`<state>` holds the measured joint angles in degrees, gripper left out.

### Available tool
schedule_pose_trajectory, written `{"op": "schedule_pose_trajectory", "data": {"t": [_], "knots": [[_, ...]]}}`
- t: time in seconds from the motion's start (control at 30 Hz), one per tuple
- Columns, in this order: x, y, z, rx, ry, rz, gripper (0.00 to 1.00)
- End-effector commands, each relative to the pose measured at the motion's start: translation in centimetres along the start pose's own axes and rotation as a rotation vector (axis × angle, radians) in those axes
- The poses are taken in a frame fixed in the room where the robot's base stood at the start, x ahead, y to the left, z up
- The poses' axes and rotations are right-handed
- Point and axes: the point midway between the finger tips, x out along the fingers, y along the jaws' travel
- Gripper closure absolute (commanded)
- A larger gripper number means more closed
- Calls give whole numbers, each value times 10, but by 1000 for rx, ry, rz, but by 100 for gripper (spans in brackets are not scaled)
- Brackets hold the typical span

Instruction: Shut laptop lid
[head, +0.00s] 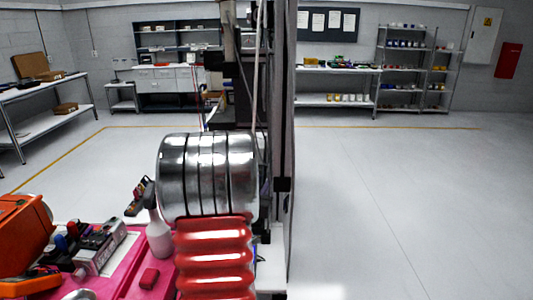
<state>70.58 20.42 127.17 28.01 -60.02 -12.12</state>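I cannot make out a laptop or its lid in the head view. My gripper does not show in the head view either. A large silver ribbed cylinder and a red ribbed part fill the lower middle, and a tall dark column rises just right of them. They hide whatever lies behind.
A pink surface (105,281) at the lower left carries an orange case (22,232), a white bottle (159,238) and small tools. A workbench (45,88) stands at the far left. Cabinets (166,78) and shelves (404,70) line the back. The floor (400,200) on the right is clear.

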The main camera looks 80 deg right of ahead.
Motion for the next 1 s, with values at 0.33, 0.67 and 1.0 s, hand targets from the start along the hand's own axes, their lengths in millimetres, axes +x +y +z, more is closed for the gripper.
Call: {"op": "schedule_pose_trajectory", "data": {"t": [0.33, 0.67, 1.0], "knots": [[-5, -18, 2, -70, 19, -3, 80], [-9, -30, 2, -122, 37, -2, 80], [-10, -31, 2, -126, 38, -2, 80]]}}
